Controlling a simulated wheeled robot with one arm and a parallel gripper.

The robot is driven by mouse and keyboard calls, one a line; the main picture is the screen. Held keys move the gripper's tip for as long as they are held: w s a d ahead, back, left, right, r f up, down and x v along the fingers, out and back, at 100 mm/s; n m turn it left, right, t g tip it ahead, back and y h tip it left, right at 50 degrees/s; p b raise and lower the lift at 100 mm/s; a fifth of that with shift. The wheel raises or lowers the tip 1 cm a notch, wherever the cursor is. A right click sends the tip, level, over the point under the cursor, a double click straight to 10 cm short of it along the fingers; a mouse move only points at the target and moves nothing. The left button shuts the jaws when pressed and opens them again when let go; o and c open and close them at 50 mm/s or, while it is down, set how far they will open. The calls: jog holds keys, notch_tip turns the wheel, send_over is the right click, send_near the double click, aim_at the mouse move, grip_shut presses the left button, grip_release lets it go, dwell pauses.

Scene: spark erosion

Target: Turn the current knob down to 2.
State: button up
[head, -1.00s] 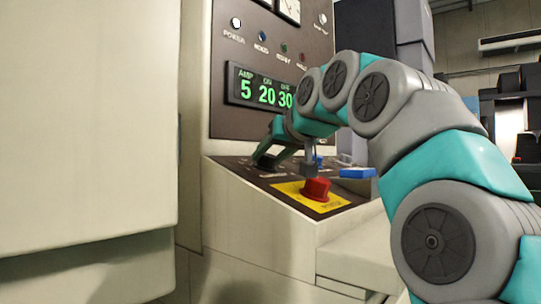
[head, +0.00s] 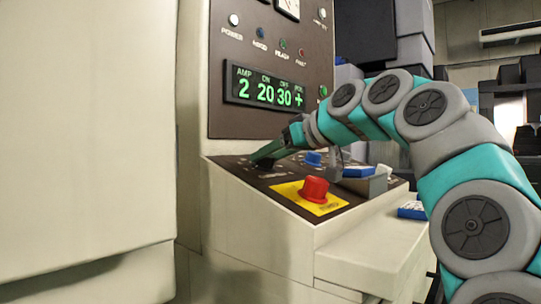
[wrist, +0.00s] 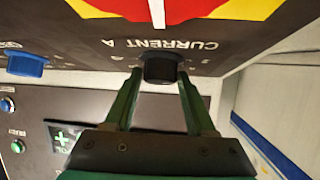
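The current knob (wrist: 161,68) is a small black knob beside the "CURRENT A" lettering in the wrist view. In the head view the knob (head: 265,163) is dark and partly hidden by my gripper (head: 268,154). My gripper's two green fingers (wrist: 160,73) flank the knob closely, one on each side, and look closed on it. The display (head: 266,88) has green digits and reads AMP 2, ON 20, OFF 30, with a plus sign at its right end.
A red button (head: 314,189) on a yellow plate stands on the sloped panel, near the knob. A blue knob (head: 313,159) is farther back, also in the wrist view (wrist: 27,64). Blue-and-white boxes (head: 410,211) lie at right. A large cream cabinet (head: 85,130) fills the left.

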jog(key=o, duration=0.3)
jog(key=v, duration=0.8)
jog(key=shift+f, duration=0.1)
dwell(0.4)
